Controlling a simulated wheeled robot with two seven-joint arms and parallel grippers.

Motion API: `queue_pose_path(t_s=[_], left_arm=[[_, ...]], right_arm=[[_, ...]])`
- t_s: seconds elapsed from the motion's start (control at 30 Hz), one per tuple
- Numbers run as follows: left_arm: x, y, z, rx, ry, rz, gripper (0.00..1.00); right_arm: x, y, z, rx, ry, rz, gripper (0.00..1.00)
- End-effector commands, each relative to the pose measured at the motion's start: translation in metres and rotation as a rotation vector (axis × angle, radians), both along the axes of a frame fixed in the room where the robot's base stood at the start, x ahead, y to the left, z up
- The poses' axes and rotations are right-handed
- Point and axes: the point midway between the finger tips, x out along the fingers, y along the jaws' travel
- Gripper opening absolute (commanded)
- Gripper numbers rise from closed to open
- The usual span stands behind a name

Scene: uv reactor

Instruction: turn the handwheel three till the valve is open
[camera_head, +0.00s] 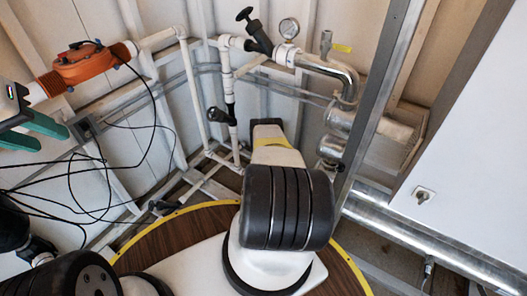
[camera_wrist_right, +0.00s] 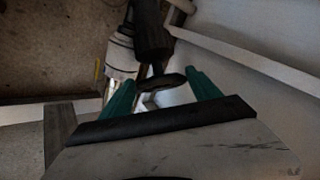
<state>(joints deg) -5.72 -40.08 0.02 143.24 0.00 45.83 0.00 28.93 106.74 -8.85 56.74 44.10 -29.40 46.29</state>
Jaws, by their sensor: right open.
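In the right wrist view my right gripper (camera_wrist_right: 161,80) is open, with a green finger on each side of a dark handwheel (camera_wrist_right: 160,83). A black valve body (camera_wrist_right: 151,38) joins this wheel. I cannot tell whether the fingers touch it. In the head view the right gripper is hidden behind my own arm. A black handwheel (camera_head: 244,14) tops a valve on the upper pipe. A second black handwheel (camera_head: 216,114) is lower on the pipework. No number shows, so I cannot tell which is handwheel three. My left gripper (camera_head: 48,144) is open and empty at the left edge.
A pressure gauge (camera_head: 289,28) stands beside the upper valve. An orange device (camera_head: 83,64) with loose black cables is at the upper left. A metal post (camera_head: 379,85) and a white panel (camera_head: 468,150) bound the right side. White pipes run along the back wall.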

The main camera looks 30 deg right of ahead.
Motion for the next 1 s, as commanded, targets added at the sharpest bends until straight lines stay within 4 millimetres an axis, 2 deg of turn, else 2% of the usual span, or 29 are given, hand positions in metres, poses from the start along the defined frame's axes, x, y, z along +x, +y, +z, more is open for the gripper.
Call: queue_pose_path(t_s=[0.33, 0.5, 0.57, 1.0], left_arm=[[0.0, 0.0001, 0.0001, 0.0, 0.0, 0.0, 0.36], [0.0, 0.0001, 0.0001, 0.0, 0.0, 0.0, 0.36], [0.0, 0.0001, 0.0001, 0.0, 0.0, 0.0, 0.36], [0.0, 0.0001, 0.0001, 0.0, 0.0, 0.0, 0.36]], right_arm=[[-0.0014, 0.0013, -0.0028, -0.001, -0.001, -0.001, 0.7], [-0.0013, 0.0012, -0.0027, -0.001, -0.001, -0.001, 0.36], [-0.0014, 0.0011, -0.0027, -0.001, -0.001, -0.001, 0.27], [-0.0032, 0.0019, -0.0041, -0.082, -0.041, 0.093, 0.27]])
